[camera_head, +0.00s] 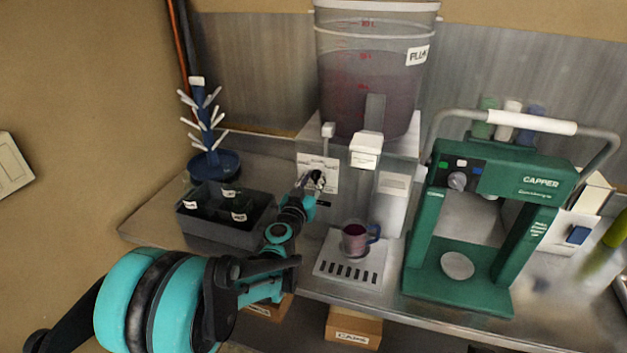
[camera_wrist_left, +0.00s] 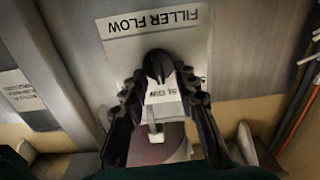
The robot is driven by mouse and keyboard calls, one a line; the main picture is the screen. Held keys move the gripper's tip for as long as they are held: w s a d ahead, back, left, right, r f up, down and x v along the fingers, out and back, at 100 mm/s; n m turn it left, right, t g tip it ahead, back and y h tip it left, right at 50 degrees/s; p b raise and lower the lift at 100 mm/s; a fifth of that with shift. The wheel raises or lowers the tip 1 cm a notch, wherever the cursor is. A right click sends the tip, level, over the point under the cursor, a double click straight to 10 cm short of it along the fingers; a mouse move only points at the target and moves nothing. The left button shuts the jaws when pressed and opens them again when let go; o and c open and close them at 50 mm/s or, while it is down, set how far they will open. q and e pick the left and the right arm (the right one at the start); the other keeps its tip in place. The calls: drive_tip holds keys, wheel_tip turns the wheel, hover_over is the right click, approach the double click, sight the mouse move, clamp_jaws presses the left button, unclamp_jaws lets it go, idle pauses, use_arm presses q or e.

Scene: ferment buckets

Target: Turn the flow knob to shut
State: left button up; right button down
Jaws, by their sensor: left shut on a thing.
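The black flow knob (camera_wrist_left: 158,66) sits on a white plate (camera_wrist_left: 165,40) labelled "FILLER FLOW", which appears upside down in the left wrist view. My left gripper (camera_wrist_left: 162,88) has its two dark fingers on either side of the knob and is shut on it. In the head view my left gripper (camera_head: 314,182) reaches the white plate (camera_head: 328,172) on the filler's front, and its fingers mostly hide the knob. A white tag reading "SLOW" lies between the fingers in the wrist view. My right gripper is not in view.
A bucket (camera_head: 372,80) of dark liquid stands above the filler. A mug (camera_head: 355,238) of dark red liquid sits on the drip tray (camera_head: 330,268). The green capper (camera_head: 425,230) stands right; a dark divided crate (camera_head: 255,228) and bottle tree (camera_head: 205,125) stand left.

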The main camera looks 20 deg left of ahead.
use_arm(q)
drive_tip(key=n, duration=0.3)
drive_tip(key=shift+a+n, duration=0.15)
drive_tip(key=shift+n, duration=0.25)
drive_tip(key=n, duration=0.4)
drive_tip(key=shift+a+f, duration=0.1)
drive_tip(key=shift+a, duration=0.05)
drive_tip(key=shift+n, duration=0.3)
drive_tip(key=o, duration=1.2)
drive_tip(key=shift+c, duration=0.2)
drive_tip(key=s, duration=1.2)
drive_tip(key=shift+a, duration=0.2)
